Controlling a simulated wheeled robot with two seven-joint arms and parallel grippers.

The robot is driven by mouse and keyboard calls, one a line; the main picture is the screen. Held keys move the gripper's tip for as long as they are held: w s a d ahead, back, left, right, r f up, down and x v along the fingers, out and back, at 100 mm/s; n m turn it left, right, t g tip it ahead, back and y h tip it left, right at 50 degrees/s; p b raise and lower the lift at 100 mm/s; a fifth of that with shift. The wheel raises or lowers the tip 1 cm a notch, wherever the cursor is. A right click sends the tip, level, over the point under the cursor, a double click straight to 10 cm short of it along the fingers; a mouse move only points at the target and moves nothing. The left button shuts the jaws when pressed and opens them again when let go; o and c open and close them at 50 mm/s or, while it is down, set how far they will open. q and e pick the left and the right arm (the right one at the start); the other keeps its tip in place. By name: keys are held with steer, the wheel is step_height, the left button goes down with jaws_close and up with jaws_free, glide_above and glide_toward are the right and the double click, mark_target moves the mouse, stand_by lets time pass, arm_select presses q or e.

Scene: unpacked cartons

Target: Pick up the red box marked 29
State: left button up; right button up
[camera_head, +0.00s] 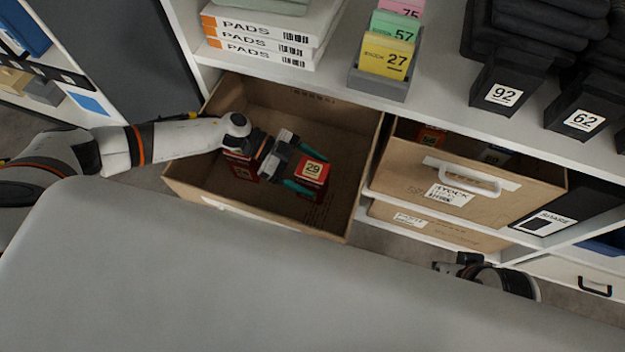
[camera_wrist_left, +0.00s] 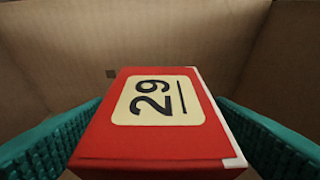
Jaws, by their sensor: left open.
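The red box marked 29 (camera_head: 312,172) stands in the open cardboard drawer (camera_head: 349,160), with its cream label facing up. My left gripper (camera_head: 298,169) reaches into the drawer, its green fingers open on either side of this box. In the left wrist view the red box (camera_wrist_left: 155,115) fills the middle, between the two green fingers (camera_wrist_left: 160,135), with the number 29 turned sideways. Its lower sides are hidden there. My right gripper (camera_head: 450,264) shows only partly near the lower right of the head view, and its fingers are unclear.
Other red boxes (camera_head: 241,169) stand in the drawer left of my left gripper. A second carton drawer (camera_head: 402,168) is on the right. The shelf above holds pads (camera_head: 262,44), coloured cards (camera_head: 385,55) and black bins (camera_head: 503,92).

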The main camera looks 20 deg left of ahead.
arm_select(q)
steer(key=shift+d+f, duration=0.15)
steer(key=shift+d, duration=0.25)
steer(key=c, duration=1.2)
